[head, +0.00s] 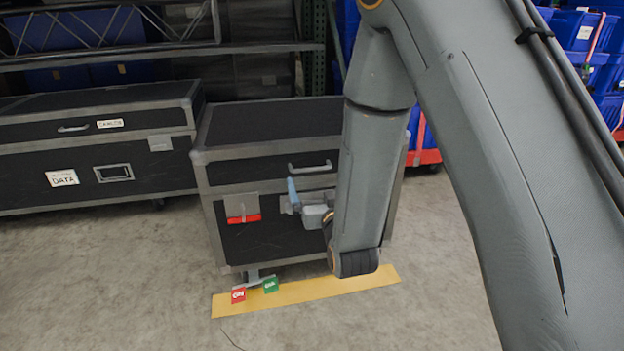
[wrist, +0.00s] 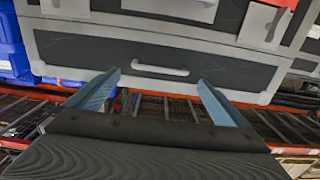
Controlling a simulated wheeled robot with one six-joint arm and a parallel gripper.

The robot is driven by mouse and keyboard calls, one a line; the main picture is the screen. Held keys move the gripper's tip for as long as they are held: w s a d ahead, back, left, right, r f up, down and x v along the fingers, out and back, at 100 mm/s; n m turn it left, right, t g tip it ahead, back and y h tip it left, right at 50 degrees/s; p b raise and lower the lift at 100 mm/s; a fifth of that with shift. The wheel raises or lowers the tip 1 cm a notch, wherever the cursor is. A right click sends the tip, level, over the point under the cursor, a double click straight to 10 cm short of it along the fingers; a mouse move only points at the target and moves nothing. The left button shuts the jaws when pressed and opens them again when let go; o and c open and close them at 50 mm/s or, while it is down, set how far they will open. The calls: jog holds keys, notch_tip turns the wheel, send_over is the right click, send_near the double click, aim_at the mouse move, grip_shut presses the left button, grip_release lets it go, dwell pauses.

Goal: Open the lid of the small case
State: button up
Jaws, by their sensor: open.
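The small case (head: 270,135) is a black box with grey edges, and its lid is closed. A pale handle (head: 310,168) is on the lid's front; it also shows in the wrist view (wrist: 160,70). A grey latch plate with a red part (head: 243,207) is on the left of the front. In the wrist view, where the case looks upside down, this plate is at the upper right and another grey plate (wrist: 65,8) is at the upper left. My gripper (wrist: 158,82) is open and empty, its blue fingers on either side of the handle. Contact cannot be told.
A larger black case (head: 95,145) stands to the left. Shelving (head: 160,50) is behind. Blue bins (head: 580,30) are at the back right. The left foreground floor is clear.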

aim_at(312, 170)
jog(key=shift+b+x, duration=1.15)
jog(key=shift+x, duration=2.7)
